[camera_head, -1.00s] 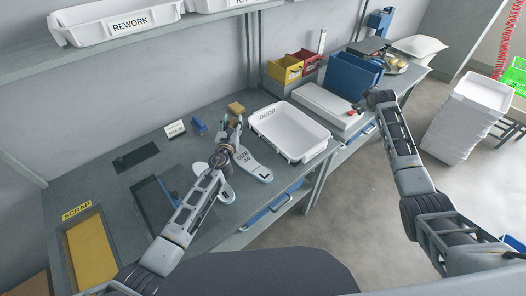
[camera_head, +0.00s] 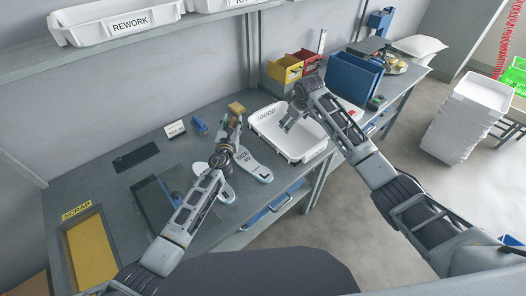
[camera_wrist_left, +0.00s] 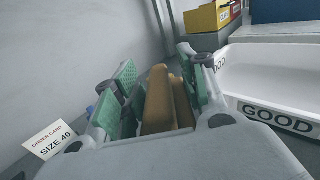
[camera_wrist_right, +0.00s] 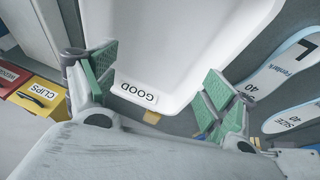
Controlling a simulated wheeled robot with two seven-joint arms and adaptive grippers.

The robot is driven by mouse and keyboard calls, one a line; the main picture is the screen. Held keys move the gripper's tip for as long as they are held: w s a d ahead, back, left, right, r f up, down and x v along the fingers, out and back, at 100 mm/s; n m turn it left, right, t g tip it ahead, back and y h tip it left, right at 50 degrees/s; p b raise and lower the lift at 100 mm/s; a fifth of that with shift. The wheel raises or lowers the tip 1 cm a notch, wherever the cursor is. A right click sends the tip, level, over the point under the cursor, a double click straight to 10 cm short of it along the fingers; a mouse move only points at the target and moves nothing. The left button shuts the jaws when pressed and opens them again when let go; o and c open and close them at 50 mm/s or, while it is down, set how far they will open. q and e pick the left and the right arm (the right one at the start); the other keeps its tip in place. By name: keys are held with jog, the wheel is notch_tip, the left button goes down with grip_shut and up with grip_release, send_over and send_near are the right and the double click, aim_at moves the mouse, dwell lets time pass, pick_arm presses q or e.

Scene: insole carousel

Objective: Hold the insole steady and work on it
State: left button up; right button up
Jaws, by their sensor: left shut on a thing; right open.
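The left insole (camera_head: 252,167), marked L and size 40, lies on the bench; a second insole marked R (camera_head: 226,192) lies beside it, partly hidden by my left arm. Both also show in the right wrist view, where the L insole (camera_wrist_right: 291,55) is at the right edge. My left gripper (camera_head: 235,121) is shut on a tan block (camera_head: 236,107), which stands between its green pads in the left wrist view (camera_wrist_left: 158,100). My right gripper (camera_head: 287,119) is open and empty above the GOOD tray (camera_head: 308,153).
The order card (camera_head: 175,129) and a small blue item (camera_head: 199,126) stand behind the insoles. The yellow SCRAP bin (camera_head: 91,252) is at the left. Yellow and red bins (camera_head: 286,69) and a blue box (camera_head: 353,77) are behind the tray.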

jog(key=s+a+g, duration=0.2)
jog(key=s+a, duration=0.4)
jog(key=a, duration=0.2)
jog(key=n+g, duration=0.1)
jog(key=g, duration=0.2)
send_over(263, 174)
jog(key=f, duration=0.1)
jog(key=shift+h, duration=0.3)
jog(key=shift+f, duration=0.2)
jog(key=shift+f, duration=5.85)
jog(key=c, duration=1.1)
pick_arm(q)
jog(key=shift+d, duration=0.1)
jog(key=shift+s+d, duration=0.15)
jog(key=shift+d, duration=0.45)
